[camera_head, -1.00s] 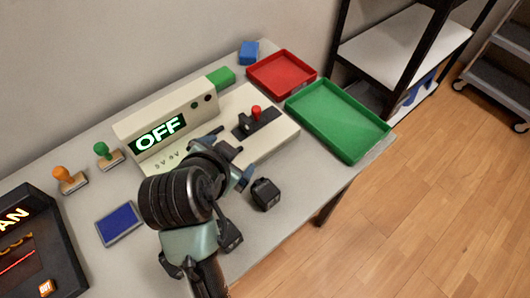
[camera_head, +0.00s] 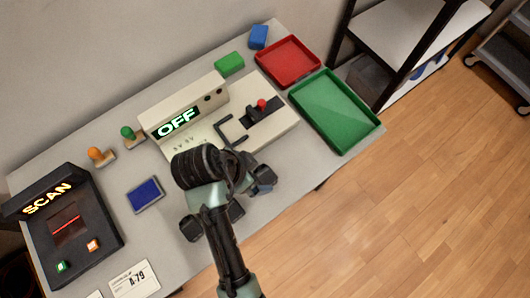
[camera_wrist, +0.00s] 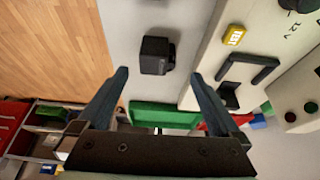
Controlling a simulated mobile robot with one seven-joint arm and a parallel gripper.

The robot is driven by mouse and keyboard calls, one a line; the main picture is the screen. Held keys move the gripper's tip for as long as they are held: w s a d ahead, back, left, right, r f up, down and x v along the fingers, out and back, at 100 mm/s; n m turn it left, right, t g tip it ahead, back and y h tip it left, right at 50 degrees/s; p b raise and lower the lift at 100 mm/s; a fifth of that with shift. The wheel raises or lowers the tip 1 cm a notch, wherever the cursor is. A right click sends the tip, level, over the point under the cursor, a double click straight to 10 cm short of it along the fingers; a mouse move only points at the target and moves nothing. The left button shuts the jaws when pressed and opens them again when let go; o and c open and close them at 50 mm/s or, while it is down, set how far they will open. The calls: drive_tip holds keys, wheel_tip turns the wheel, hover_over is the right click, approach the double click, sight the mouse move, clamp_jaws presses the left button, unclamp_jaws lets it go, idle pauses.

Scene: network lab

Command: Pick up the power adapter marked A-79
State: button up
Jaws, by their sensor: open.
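My gripper (camera_head: 262,176) is mostly hidden behind my wrist, in front of the beige test unit. In the wrist view, a black block-shaped adapter (camera_wrist: 157,55) sits ahead of my open, empty gripper (camera_wrist: 159,76), roughly centred between the fingertips. No marking is readable on any adapter. A white card (camera_head: 134,280) reading A-79 lies at the table's near left.
The beige unit (camera_head: 213,95) showing OFF has a black bracket (camera_head: 222,137) and red-topped switch close to my gripper. A green tray (camera_head: 340,140) and red tray (camera_head: 309,77) stand at the right. A scanner (camera_head: 105,243), blue pad (camera_head: 145,194) and two stamps are left.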

sight(263, 175)
drive_tip(key=x, duration=0.7)
drive_tip(key=shift+s+d+f, duration=0.1)
drive_tip(key=shift+s+f, duration=0.1)
drive_tip(key=shift+f, duration=0.05)
drive_tip(key=shift+c, duration=0.3)
drive_tip(key=c, duration=1.5)
drive_tip(key=shift+r, duration=0.15)
